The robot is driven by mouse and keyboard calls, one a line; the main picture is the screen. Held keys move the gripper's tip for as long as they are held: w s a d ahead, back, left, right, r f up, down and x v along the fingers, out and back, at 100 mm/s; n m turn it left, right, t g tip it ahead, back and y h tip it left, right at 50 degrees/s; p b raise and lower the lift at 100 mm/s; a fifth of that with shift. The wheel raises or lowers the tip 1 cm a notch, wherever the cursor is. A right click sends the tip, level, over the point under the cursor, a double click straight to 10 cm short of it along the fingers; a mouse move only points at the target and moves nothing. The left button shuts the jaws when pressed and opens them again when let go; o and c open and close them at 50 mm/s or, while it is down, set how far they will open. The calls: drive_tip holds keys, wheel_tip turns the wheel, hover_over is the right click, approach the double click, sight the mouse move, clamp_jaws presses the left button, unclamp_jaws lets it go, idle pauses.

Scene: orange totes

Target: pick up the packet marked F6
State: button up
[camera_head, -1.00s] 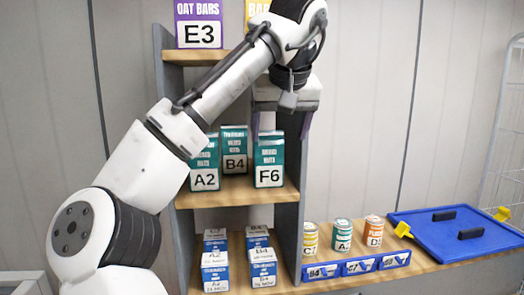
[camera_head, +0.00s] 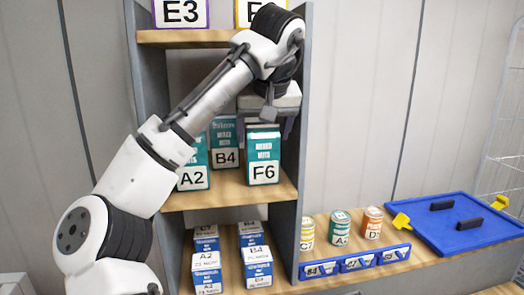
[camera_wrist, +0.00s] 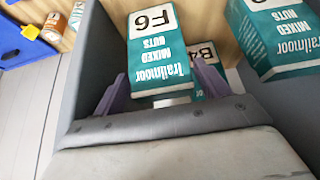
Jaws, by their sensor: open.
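The packet marked F6 (camera_head: 263,158) is a teal and white box of mixed nuts, upright at the right of the middle shelf. It also shows in the wrist view (camera_wrist: 155,45). My gripper (camera_head: 266,122) is open above it, pointing down. In the wrist view, my gripper's purple fingers (camera_wrist: 162,82) stand on either side of the packet's top end. I cannot tell whether either finger touches it. Similar packets A2 (camera_head: 193,170) and B4 (camera_head: 225,145) stand to its left and behind.
The grey shelf side panel (camera_head: 295,150) rises close to the right of F6. An upper shelf (camera_head: 190,37) holds boxes, including E3 (camera_head: 181,13). Blue and white boxes (camera_head: 257,268) stand below. Cans (camera_head: 340,228) and a blue tray (camera_head: 455,232) are at right.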

drive_tip(key=shift+x, duration=1.35)
drive_tip(key=c, duration=0.8)
drive_tip(key=shift+r, duration=0.15)
